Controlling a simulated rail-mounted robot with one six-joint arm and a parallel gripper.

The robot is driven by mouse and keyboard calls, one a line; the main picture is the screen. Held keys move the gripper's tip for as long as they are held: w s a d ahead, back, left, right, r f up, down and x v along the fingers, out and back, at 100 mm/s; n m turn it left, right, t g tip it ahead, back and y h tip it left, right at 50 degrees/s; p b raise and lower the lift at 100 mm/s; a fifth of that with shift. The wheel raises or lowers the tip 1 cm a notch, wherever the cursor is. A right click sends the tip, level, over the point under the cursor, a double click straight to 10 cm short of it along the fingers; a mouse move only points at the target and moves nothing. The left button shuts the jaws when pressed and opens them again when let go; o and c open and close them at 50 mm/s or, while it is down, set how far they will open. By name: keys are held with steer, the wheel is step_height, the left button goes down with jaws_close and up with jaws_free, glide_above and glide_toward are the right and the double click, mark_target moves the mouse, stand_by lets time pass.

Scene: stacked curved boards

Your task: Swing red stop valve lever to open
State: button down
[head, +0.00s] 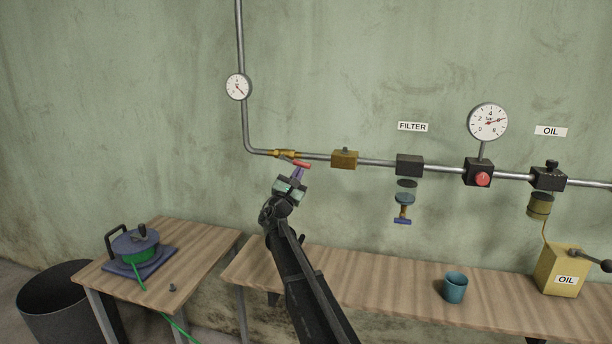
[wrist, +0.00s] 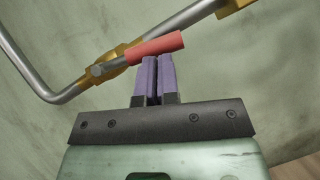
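The red lever (head: 302,164) belongs to the brass stop valve (head: 285,153) on the horizontal pipe at the left. It slants at a small angle away from the pipe. In the wrist view the red grip (wrist: 156,48) sits at the tips of my purple fingers, and its metal stem meets the brass valve body (wrist: 122,52). My gripper (head: 297,173) is just below the lever; in the wrist view its fingers (wrist: 157,58) are together with only a thin gap. The tips overlap the grip's lower edge; I cannot tell whether they touch it. Nothing shows between the fingers.
Right along the pipe are a brass block (head: 344,159), a filter housing (head: 409,165), a red-button box (head: 478,171) and an oiler (head: 548,178). A workbench (head: 400,283) below holds a blue cup (head: 455,287) and oil can (head: 560,268). A gauge (head: 238,87) is on the vertical pipe.

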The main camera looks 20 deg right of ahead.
steer(key=shift+s+d+r+p, duration=0.1)
steer(key=shift+d+r+p, duration=0.2)
steer(key=shift+r+p, duration=0.2)
stand_by(0.3)
